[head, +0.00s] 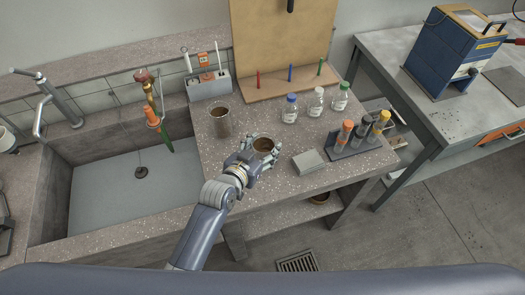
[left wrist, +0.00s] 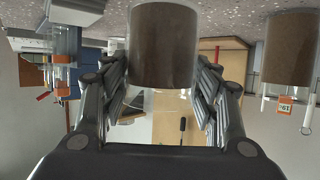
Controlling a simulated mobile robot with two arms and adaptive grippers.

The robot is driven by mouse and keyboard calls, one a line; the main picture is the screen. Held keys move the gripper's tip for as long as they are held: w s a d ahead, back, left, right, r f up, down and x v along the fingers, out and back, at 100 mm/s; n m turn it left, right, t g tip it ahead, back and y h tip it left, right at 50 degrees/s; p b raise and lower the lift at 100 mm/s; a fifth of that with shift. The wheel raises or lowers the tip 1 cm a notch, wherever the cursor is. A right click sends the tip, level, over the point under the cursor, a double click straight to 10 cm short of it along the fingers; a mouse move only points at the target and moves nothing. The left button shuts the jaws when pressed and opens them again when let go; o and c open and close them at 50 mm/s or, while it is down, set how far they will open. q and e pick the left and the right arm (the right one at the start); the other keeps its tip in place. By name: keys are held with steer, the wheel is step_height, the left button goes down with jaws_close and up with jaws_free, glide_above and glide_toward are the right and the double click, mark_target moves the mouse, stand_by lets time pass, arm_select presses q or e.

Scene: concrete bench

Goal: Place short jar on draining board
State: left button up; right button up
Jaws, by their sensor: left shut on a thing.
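The short jar (head: 264,145), a clear jar with brown contents, is between the fingers of my left gripper (head: 258,153) over the speckled bench top right of the sink. The left wrist view, upside down, shows the jar (left wrist: 165,45) between both fingers, which are shut on it. I cannot tell whether its base touches the bench. A taller jar (head: 221,122) with brown contents stands to its left, nearer the sink; it also shows in the left wrist view (left wrist: 290,50). No separate draining board stands out; the speckled surface (head: 240,195) adjoins the sink. My right gripper is out of view.
The sink basin (head: 115,195) lies left. A grey block (head: 309,161) and a rack with capped tubes (head: 357,143) stand right of the gripper. Small capped bottles (head: 316,104) stand behind. A holder (head: 208,84) is at the back left.

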arm_select(q)
step_height(320, 180, down, 3)
steer(key=shift+r, duration=0.15)
steer(key=shift+f, duration=0.2)
steer(key=o, duration=1.1)
steer(key=shift+s, duration=0.1)
steer(key=shift+o, duration=0.2)
steer(key=shift+a+r, duration=0.1)
steer(key=shift+r, duration=0.1)
steer(key=v, duration=1.2)
steer(key=shift+b, duration=0.35)
